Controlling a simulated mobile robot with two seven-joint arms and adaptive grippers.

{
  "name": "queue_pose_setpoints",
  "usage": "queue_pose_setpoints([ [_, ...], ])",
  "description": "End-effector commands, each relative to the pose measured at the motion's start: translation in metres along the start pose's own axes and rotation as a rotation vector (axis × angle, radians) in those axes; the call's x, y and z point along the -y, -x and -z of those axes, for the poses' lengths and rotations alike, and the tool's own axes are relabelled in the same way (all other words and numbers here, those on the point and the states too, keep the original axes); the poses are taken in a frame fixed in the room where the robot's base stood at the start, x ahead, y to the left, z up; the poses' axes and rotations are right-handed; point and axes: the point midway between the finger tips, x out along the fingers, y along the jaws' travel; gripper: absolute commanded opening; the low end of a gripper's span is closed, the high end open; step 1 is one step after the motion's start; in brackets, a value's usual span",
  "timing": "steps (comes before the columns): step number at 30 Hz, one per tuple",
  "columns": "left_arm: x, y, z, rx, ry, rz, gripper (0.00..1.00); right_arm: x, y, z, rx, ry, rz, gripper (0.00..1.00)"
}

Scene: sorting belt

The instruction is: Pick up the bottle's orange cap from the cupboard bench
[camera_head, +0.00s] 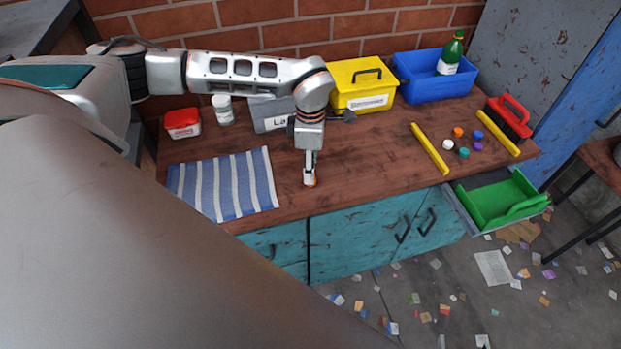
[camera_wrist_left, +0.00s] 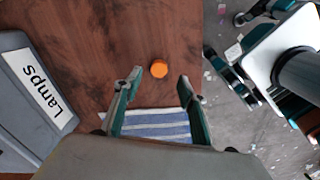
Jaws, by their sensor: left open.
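An orange cap (camera_wrist_left: 159,68) lies on the brown wooden bench (camera_wrist_left: 95,60) in the left wrist view, near the blue-and-white striped cloth (camera_wrist_left: 155,125). My left gripper (camera_wrist_left: 160,80) is open and empty, its fingertips either side of the cap's line and the cap just past them. In the head view my left gripper (camera_head: 310,180) points down at the bench right of the cloth (camera_head: 222,185) and mostly hides that spot. Another orange cap (camera_head: 457,132) lies among several coloured caps at the right. A green bottle (camera_head: 450,55) stands in a blue crate (camera_head: 430,85).
A grey "Lamps" box (camera_wrist_left: 30,95) stands left in the wrist view. Behind are a red-lidded tub (camera_head: 182,123), a white jar (camera_head: 223,109) and a yellow box (camera_head: 362,88).

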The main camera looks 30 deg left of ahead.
Motion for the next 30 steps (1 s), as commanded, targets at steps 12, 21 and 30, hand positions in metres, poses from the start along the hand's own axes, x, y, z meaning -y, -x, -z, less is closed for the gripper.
queue_pose_setpoints([
  [12,-0.002,-0.045,0.001,0.000,-0.001,0.002,0.41,0.013,-0.023,-0.021,-0.021,0.005,0.017,0.62],
  [21,-0.002,-0.043,0.001,0.001,-0.001,0.001,0.32,0.011,-0.022,-0.024,-0.014,0.006,0.015,0.62],
  [30,-0.002,-0.043,0.001,0.001,-0.001,0.001,0.15,0.011,-0.022,-0.021,-0.018,0.004,0.014,0.62],
])
